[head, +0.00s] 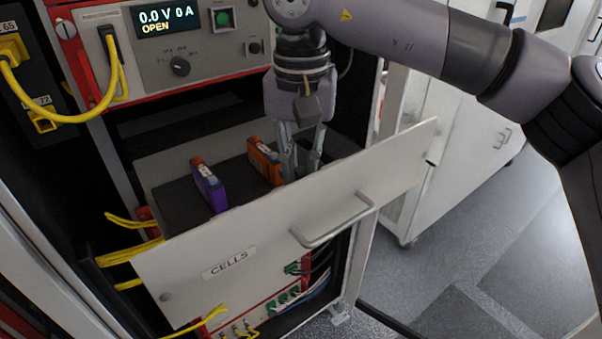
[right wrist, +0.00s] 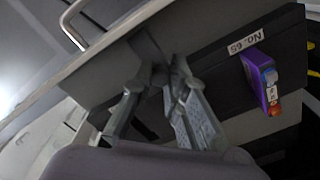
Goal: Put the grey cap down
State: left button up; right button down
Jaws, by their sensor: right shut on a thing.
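My right gripper (head: 301,172) reaches down into the open drawer marked CELLS, just right of the orange cell. In the right wrist view, the gripper's fingers (right wrist: 162,82) close around a small grey piece, which I take as the grey cap (right wrist: 150,52). It is low over the dark drawer insert; I cannot tell whether it touches it. In the head view the cap is mostly hidden by the fingers and the drawer front. My left gripper is not in view.
The drawer front (head: 270,238) with its handle (head: 333,222) stands close in front of the gripper. A purple cell (head: 208,186) and an orange cell (head: 264,160) stand upright in the insert (head: 178,196). Yellow cables (head: 130,254) hang at the left. The instrument panel (head: 150,65) is above.

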aim_at(301, 168)
notch_tip(301, 168, down, 2)
jog(key=shift+w+f, duration=0.1)
jog(key=shift+f, duration=0.1)
jog(key=shift+f+b, duration=0.3)
jog(key=shift+f, duration=0.3)
jog(key=c, duration=1.6)
grip_release()
jog(key=shift+r, duration=0.1)
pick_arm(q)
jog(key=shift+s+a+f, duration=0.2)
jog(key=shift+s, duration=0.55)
pick_arm(e)
jog(key=shift+r, duration=0.2)
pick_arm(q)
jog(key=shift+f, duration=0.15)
pick_arm(e)
notch_tip(301, 168, up, 13)
jog(key=shift+f, duration=0.2)
